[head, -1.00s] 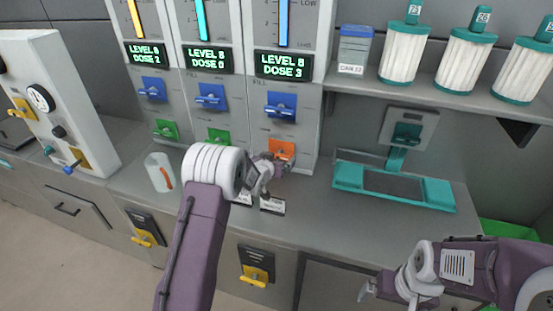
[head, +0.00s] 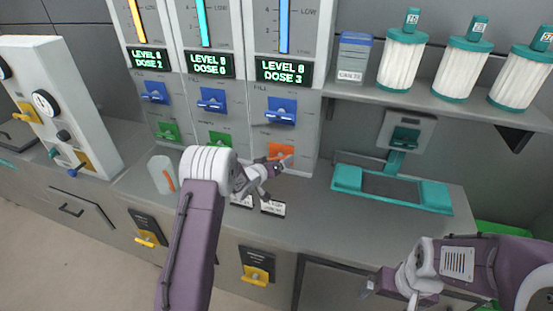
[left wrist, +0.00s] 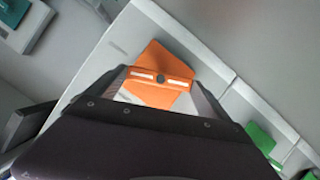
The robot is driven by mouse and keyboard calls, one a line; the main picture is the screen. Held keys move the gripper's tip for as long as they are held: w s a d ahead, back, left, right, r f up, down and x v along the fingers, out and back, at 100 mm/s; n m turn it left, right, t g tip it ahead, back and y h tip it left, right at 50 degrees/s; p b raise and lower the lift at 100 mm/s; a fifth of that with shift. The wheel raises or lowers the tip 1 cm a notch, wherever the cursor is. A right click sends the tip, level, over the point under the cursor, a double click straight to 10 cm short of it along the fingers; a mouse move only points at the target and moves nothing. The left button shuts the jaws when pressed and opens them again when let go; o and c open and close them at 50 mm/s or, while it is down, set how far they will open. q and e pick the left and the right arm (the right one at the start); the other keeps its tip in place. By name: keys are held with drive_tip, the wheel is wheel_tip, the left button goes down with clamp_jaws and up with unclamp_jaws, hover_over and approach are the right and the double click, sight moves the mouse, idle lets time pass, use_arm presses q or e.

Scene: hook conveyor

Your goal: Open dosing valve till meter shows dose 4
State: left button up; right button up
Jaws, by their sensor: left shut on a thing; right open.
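The orange dosing valve (head: 281,151) sits low on the third dispenser column, under a blue fill handle (head: 281,110). The meter (head: 284,71) above it reads LEVEL 8, DOSE 3. My left gripper (head: 276,165) is at the orange valve and partly hides it. In the left wrist view, the fingers of my left gripper (left wrist: 160,82) are closed on the orange valve handle (left wrist: 158,56), which looks tilted in that view. My right gripper (head: 370,286) is open and empty, at the lower right, away from the dispensers.
The neighbouring columns have green valves (head: 220,138) and meters reading DOSE 2 and DOSE 0. A white cup (head: 162,174) stands on the counter at left. A teal-framed tray (head: 392,190) lies at right. White canisters (head: 403,62) and a blue-lidded container (head: 353,58) stand on the shelf.

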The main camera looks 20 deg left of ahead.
use_arm(q)
drive_tip(key=shift+a+n+h+p, duration=0.1)
drive_tip(key=shift+n+h+p, duration=0.45)
drive_tip(key=shift+n, duration=0.35)
drive_tip(key=shift+f, duration=0.1)
drive_tip(key=o, duration=1.1)
drive_tip(key=shift+s, duration=0.1)
drive_tip(key=b+v, duration=0.4)
drive_tip(key=v, duration=0.5)
drive_tip(key=shift+b, duration=0.35)
